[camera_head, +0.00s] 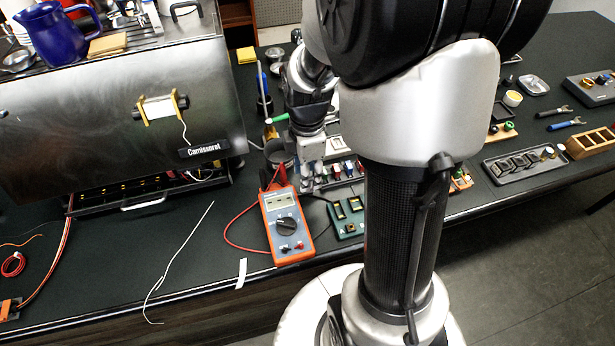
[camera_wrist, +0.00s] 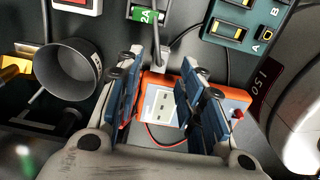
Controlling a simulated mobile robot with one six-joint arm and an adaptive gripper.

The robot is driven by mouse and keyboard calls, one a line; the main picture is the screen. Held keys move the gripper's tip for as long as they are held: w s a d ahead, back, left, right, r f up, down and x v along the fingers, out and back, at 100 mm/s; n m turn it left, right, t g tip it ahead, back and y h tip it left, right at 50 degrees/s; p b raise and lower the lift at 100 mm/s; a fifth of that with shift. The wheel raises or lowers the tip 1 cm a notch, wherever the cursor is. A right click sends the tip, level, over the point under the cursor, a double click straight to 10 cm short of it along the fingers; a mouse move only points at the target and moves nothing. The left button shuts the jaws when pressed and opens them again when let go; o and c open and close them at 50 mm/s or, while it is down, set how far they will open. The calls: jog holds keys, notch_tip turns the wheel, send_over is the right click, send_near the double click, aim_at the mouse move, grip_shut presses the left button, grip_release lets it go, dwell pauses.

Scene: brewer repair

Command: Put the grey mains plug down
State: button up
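My gripper (camera_wrist: 160,68) is low over the table, just behind the orange multimeter, with its blue-padded fingers apart. It also shows in the head view (camera_head: 312,178), above the row of small parts. A grey cable (camera_wrist: 154,22) comes down to a small grey piece (camera_wrist: 163,55) between or just beyond the fingertips. This piece may be the grey mains plug. I see no finger pressed against it, and I cannot tell whether it rests on the table. In the head view the plug cannot be made out near the gripper.
The orange multimeter (camera_head: 286,226) lies in front of my gripper, with red leads. A green board (camera_head: 348,216) is to its right. A grey cup (camera_wrist: 68,74) stands left in the wrist view. The steel brewer (camera_head: 100,110) fills the left. Bare table (camera_head: 110,260) lies front left.

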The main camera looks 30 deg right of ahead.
jog(key=s+a+r+m+t+p, duration=0.1)
jog(key=s+a+r+m, duration=0.1)
jog(key=r, duration=0.5)
jog(key=s+a+r+m+t+p, duration=0.1)
jog(key=s+a+r+m, duration=0.15)
jog(key=r, duration=0.45)
jog(key=s+a+r+m+t, duration=0.2)
jog(key=s+a+r+m, duration=0.3)
jog(key=s+m, duration=0.4)
jog(key=shift+a+r+m+t, duration=0.15)
jog(key=shift+a+m+t, duration=0.15)
jog(key=shift+a+m, duration=0.35)
jog(key=shift+c, duration=0.4)
